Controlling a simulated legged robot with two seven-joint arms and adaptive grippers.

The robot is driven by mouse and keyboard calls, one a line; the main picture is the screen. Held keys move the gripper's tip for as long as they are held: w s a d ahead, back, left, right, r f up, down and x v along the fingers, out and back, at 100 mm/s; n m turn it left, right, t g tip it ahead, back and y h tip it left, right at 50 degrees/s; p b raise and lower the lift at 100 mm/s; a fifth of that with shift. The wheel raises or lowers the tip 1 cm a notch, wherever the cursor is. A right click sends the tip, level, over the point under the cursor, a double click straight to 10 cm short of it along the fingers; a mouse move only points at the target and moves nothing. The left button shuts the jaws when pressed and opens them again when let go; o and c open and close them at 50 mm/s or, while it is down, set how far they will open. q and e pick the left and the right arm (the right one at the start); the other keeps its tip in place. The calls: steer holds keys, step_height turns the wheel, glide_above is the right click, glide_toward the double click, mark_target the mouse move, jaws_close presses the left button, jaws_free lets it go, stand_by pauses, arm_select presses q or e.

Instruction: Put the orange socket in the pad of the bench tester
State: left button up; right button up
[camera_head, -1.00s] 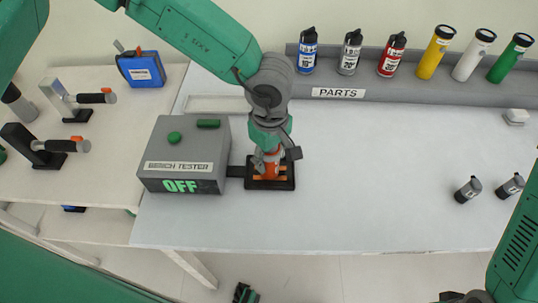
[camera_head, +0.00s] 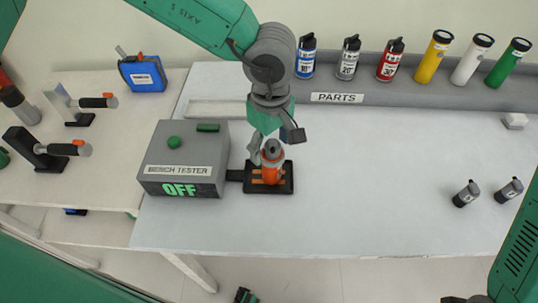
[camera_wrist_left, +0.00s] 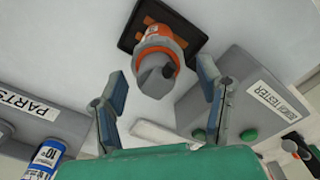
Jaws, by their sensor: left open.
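The orange socket (camera_head: 272,172), with a grey top, stands upright on the black pad (camera_head: 254,187) of the bench tester (camera_head: 184,160). The tester's display reads OFF in green. My left gripper (camera_head: 268,146) is open, just above and behind the socket. In the left wrist view the socket (camera_wrist_left: 158,48) stands on the pad (camera_wrist_left: 190,32), beyond the spread fingertips (camera_wrist_left: 162,84) and apart from them. In the head view my right arm shows at the lower right edge, with only part of its gripper (camera_head: 468,298) in view; its jaws cannot be made out.
A PARTS rack (camera_head: 420,92) at the back holds several coloured cylinders. A blue box (camera_head: 142,73) and clamp-like tools (camera_head: 45,150) sit on the left table. The middle of the table is clear.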

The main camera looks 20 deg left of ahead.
arm_select(q)
step_height(320, 180, up, 5)
steer(key=shift+f, duration=0.1)
steer(key=shift+a+r, duration=0.25)
steer(key=shift+r, duration=0.3)
steer(key=shift+a+r, duration=0.1)
steer(key=shift+a, duration=0.05)
steer(key=shift+d, duration=0.3)
